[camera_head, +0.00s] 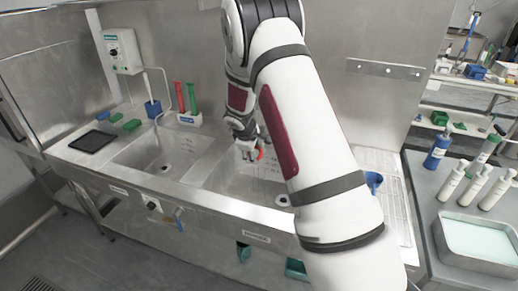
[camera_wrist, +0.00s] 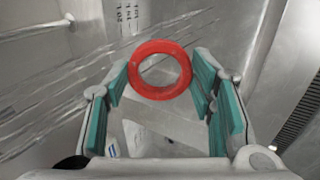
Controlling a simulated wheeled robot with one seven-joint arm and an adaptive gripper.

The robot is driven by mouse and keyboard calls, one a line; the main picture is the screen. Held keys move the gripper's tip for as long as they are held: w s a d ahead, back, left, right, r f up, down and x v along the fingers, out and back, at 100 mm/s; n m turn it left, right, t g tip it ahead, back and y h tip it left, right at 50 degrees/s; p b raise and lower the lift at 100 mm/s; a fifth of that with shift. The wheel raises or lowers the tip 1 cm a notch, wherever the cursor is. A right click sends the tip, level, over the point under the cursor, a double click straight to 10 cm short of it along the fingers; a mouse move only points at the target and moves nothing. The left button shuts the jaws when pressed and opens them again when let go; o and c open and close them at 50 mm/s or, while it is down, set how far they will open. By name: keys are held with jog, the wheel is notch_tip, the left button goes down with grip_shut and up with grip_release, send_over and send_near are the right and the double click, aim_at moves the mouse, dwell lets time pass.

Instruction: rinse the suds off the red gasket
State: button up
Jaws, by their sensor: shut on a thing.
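The red gasket (camera_wrist: 160,47) is a plain red ring held between the teal-padded fingertips of my gripper (camera_wrist: 161,76) in the wrist view. The pads press on its left and right sides, and its hole is open to the camera. I see no clear suds on the face toward me; its far side is hidden. In the head view the gasket (camera_head: 260,154) is small, and my gripper (camera_head: 250,148) is over the right sink basin (camera_head: 225,180), partly hidden by my arm. Thin pale streaks cross the left of the wrist view; I cannot tell whether they are water.
A left basin (camera_head: 150,152) lies beside the right one. A rack with red and green tubes (camera_head: 189,119), a blue cup (camera_head: 153,108) and a black tray (camera_head: 93,141) stand around it. Bottles (camera_head: 472,187) and a liquid-filled tray (camera_head: 478,240) are on the right-hand table.

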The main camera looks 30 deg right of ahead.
jog(key=shift+s+a+p, duration=1.15)
jog(key=shift+s+a, duration=0.35)
jog(key=shift+a, duration=0.3)
jog(key=s+a+r+p, duration=0.2)
jog(key=s+a+r, duration=0.1)
jog(key=a+r, duration=0.1)
jog(key=shift+p, duration=0.4)
dwell(0.4)
dwell(0.5)
